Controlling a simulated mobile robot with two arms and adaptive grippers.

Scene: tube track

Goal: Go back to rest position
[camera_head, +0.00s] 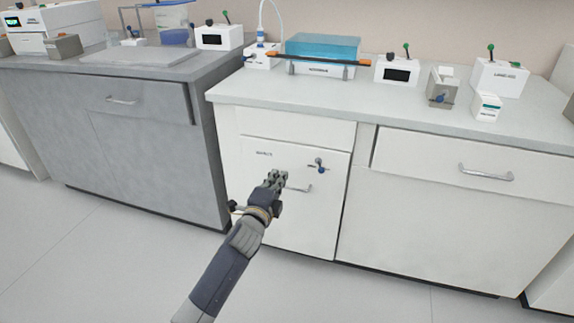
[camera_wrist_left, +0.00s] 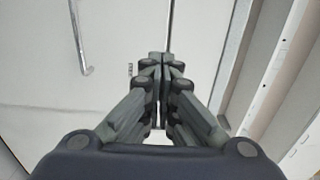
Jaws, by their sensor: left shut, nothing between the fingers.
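My left gripper (camera_head: 276,179) is in front of the white cabinet door (camera_head: 262,210) in the head view, near its handle (camera_head: 299,189). Its fingers are together with nothing between them. In the left wrist view the closed fingers (camera_wrist_left: 162,58) point at a pale cabinet front, and a metal handle (camera_wrist_left: 82,50) shows to their left, apart from them. My right gripper is in neither view.
A white counter (camera_head: 370,98) runs above the cabinets, with a blue-topped box (camera_head: 322,50) and several small devices on it. A grey cabinet (camera_head: 150,150) stands to the left. The light floor (camera_head: 90,260) in front is clear.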

